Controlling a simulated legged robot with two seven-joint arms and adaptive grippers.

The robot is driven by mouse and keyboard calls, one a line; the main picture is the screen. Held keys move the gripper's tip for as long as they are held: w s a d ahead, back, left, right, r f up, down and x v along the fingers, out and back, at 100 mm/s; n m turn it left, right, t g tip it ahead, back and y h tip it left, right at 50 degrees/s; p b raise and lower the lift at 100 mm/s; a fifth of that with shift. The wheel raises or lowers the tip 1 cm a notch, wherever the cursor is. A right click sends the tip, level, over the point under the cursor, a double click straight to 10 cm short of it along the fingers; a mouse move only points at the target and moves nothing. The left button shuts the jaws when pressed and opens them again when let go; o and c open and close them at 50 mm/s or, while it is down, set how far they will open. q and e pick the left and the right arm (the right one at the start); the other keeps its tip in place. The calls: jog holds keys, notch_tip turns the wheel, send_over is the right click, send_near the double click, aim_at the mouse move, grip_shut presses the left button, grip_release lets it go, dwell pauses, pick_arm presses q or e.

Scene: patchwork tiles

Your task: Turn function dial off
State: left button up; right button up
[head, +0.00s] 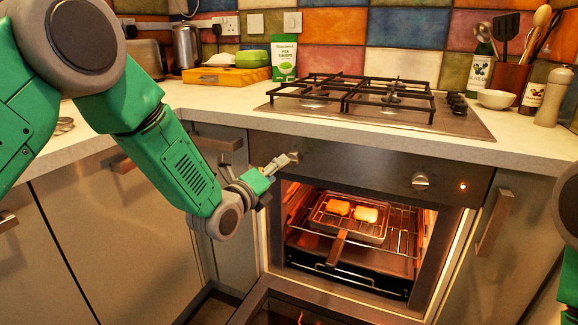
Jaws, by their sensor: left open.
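The oven's control panel (350,172) runs below the worktop. A silver dial (420,181) shows on its right part, beside a small lit lamp (462,186). A second silver knob (294,156) is on the left part, partly hidden at my left gripper. My left gripper (279,164) is open, with its fingertips right by this left knob; I cannot tell if they touch it. No dial labels can be read. My right gripper is out of view; only part of my right arm shows at the right edge.
The oven door (320,310) is folded down below the glowing oven. Inside, a tray (348,228) with two toasted pieces rests on a rack, its handle pointing outward. A gas hob (365,100) and the worktop edge lie above the panel.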

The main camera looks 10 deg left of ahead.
aim_at(290, 162)
pick_arm(q)
jog(key=x, duration=0.2)
jog(key=b+x, duration=0.1)
jog(key=x, duration=0.3)
jog(key=shift+d, duration=0.3)
jog(key=shift+w+a, duration=0.15)
jog(key=shift+w, duration=0.25)
jog(key=c, duration=1.1)
